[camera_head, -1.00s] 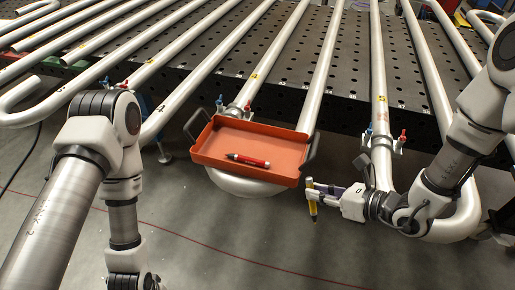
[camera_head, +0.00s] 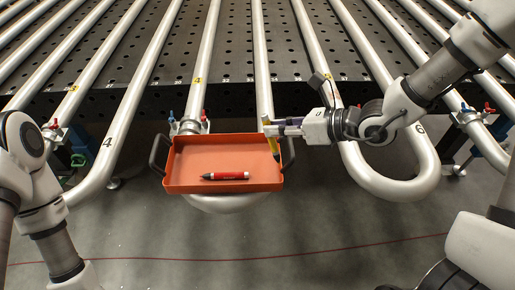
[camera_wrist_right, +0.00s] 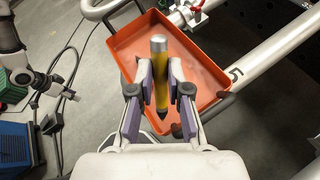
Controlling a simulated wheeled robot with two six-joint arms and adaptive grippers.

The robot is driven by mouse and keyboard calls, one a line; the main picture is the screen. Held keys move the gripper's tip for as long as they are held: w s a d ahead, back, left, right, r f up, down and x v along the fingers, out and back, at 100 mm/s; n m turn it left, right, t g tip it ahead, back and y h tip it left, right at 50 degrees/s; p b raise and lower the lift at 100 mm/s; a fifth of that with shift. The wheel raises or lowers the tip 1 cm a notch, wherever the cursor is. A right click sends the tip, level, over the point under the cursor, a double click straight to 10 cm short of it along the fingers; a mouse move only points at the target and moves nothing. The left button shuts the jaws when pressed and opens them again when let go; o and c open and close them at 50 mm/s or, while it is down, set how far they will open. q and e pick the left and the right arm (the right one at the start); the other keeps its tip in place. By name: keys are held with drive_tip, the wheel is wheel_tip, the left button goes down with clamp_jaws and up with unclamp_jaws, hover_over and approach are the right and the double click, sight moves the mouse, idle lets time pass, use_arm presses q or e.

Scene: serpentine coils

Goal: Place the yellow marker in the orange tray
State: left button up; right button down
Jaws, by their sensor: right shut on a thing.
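The yellow marker (camera_head: 272,146) is held between the fingertips of my right gripper (camera_head: 270,129), at the right end of the orange tray (camera_head: 222,188). In the right wrist view, the gripper (camera_wrist_right: 160,78) is shut on the marker (camera_wrist_right: 162,93). The marker's grey end points toward the top of the picture and its dark tip toward the bottom. Behind it in that view is the orange tray (camera_wrist_right: 121,47). The marker looks to be above the tray floor; the gap is hard to judge. My left gripper (camera_wrist_right: 68,94) is small at the left of the wrist view; its jaws are unclear.
A red marker (camera_head: 225,176) lies in the tray near its front wall. The tray has dark handles at its left (camera_head: 158,154) and right. It rests on a bent silver pipe (camera_head: 228,204), with more pipes and a perforated black table behind.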

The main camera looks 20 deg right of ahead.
drive_tip(key=f, duration=0.7)
drive_tip(key=shift+w+a+f+p, duration=0.25)
drive_tip(key=shift+f+p, duration=0.05)
drive_tip(key=shift+p, duration=0.1)
drive_tip(key=shift+s+d, duration=0.25)
drive_tip(key=shift+d, duration=0.1)
drive_tip(key=shift+f+b, duration=0.25)
drive_tip(key=shift+b, duration=0.05)
drive_tip(key=c, duration=1.4)
unclamp_jaws()
drive_tip(key=shift+a, duration=0.1)
drive_tip(key=shift+w+a, duration=0.1)
drive_tip(key=shift+w, duration=0.05)
